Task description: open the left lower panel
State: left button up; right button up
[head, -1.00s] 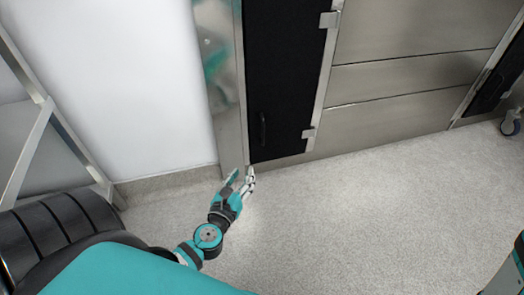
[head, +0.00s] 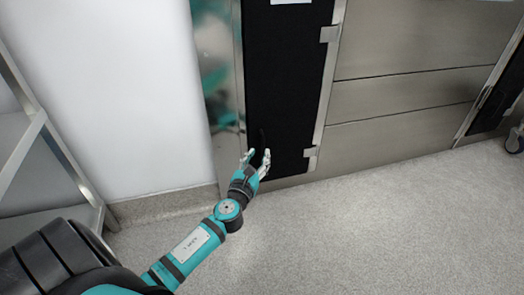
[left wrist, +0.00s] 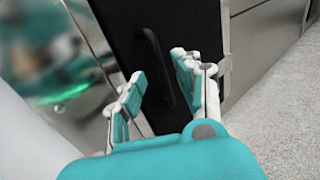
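The left lower panel (head: 285,75) is a tall black door in a steel frame, and it stands closed. Its dark vertical handle (left wrist: 157,68) shows in the left wrist view, ahead of and between my fingers. My left gripper (head: 259,156) is open and empty at the lower part of the panel, in front of the handle. In the left wrist view the two fingers (left wrist: 157,78) are spread apart, one on each side of the handle's line. I cannot tell whether they touch it. In the head view the gripper partly hides the handle. My right gripper is not in view.
Steel hinges (head: 311,152) sit on the panel's right edge. Steel panels (head: 400,110) continue to the right, with a caster wheel (head: 515,140) at the far right. A metal rack (head: 45,125) stands at the left. The grey floor (head: 380,220) in front is clear.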

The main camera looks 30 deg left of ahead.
aim_at(263, 148)
pick_arm(q)
jog(key=shift+b+x, duration=0.4)
jog(key=shift+x, duration=1.7)
jog(key=shift+c, duration=0.4)
grip_shut()
